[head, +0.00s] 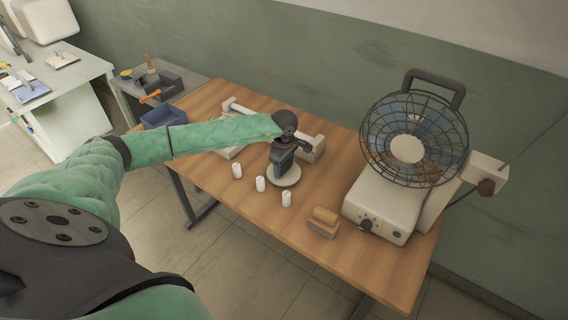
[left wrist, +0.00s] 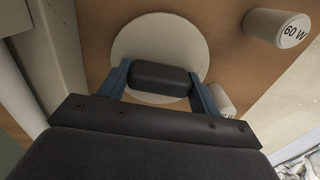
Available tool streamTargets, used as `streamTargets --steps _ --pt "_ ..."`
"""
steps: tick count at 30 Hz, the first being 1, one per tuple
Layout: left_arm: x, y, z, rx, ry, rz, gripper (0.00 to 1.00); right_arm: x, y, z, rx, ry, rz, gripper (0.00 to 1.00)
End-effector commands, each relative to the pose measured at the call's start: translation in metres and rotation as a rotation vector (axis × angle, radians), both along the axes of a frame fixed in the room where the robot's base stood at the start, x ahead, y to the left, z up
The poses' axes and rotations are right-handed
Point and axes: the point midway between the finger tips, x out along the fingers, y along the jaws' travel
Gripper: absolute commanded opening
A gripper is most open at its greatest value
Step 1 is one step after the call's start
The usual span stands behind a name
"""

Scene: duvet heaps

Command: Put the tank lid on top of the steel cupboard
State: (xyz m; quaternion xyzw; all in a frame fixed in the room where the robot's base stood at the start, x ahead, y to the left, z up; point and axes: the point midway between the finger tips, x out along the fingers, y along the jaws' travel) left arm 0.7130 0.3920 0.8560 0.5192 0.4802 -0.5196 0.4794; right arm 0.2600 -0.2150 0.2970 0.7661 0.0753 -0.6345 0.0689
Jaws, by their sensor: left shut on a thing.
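The tank lid looks to be the round cream disc (head: 287,177) on the wooden table, below my left gripper (head: 283,158). In the left wrist view the disc (left wrist: 130,45) lies beneath a black grip (left wrist: 160,76), which sits between the blue fingers of my left gripper (left wrist: 162,80). The gripper is shut on this black grip. I cannot tell whether the disc touches the table. A low grey unit (head: 195,80) at the back left may be the steel cupboard; I cannot be sure. My right gripper is not in view.
Three white cylinders (head: 260,184) stand in front of the disc. A pale long device (head: 310,152) lies behind it. A caged fan machine (head: 385,205) and a small wooden block (head: 323,221) are at right. A blue tray (head: 163,116) is at left. Tools top the grey unit.

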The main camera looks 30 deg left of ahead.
Motion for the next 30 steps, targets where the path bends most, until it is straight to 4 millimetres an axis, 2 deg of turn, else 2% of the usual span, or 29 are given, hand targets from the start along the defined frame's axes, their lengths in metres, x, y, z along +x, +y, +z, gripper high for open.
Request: streamTargets --steps 16,17,19,20,30 --pt "0.0003 0.0 -0.0041 0.0 -0.001 0.0 0.4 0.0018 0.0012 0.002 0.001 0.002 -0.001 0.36" --pt "0.0002 0.0 -0.0034 0.0 -0.001 0.0 0.69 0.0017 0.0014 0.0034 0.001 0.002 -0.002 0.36" --pt "0.0002 0.0 -0.0033 0.0 -0.001 0.0 0.83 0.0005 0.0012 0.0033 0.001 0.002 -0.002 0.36" --pt "0.0002 0.0 -0.0034 0.0 -0.001 0.0 0.85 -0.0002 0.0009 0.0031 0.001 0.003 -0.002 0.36" --pt "0.0001 0.0 -0.0027 0.0 0.0 0.0 0.85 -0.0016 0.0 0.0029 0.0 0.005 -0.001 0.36"
